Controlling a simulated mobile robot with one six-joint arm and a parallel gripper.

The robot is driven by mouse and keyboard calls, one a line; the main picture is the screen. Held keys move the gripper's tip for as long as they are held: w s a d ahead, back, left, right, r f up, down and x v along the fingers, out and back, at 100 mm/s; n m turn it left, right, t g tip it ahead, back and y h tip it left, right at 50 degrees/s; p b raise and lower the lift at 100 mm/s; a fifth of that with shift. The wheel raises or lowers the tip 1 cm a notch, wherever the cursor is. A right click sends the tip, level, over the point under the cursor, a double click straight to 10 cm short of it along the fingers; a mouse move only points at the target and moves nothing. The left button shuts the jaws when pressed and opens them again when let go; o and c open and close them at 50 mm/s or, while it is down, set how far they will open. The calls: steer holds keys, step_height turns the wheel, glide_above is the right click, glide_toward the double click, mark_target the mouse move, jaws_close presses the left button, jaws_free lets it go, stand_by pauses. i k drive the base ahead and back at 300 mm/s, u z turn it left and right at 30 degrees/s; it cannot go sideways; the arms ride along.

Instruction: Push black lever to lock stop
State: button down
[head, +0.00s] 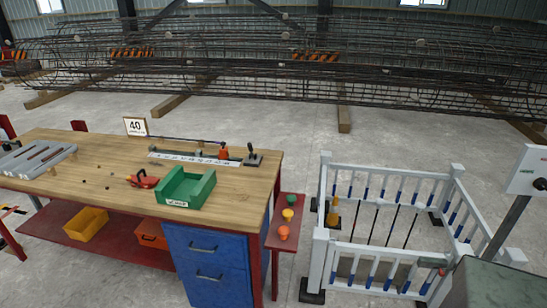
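A small black lever (250,149) stands upright on a dark base near the far right corner of the wooden workbench (110,145). Just left of it is a red block (223,153), which may be the stop, at the right end of a white marked scale (190,159). A thin dark rod (185,139) runs along behind the scale towards the red block. At this size I cannot tell whether the lever is in its locked position. My gripper is not in view.
A green open bin (187,188) and a red tool (143,180) lie in front of the scale. A sign reading 40 (135,126) stands behind. A side shelf with coloured knobs (286,225) and a white fenced pen (385,220) are to the right.

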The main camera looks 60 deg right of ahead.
mark_target(250, 145)
steer(key=u, duration=0.05)
steer(key=k, duration=1.5)
steer(key=z, duration=0.55)
steer(key=i, duration=1)
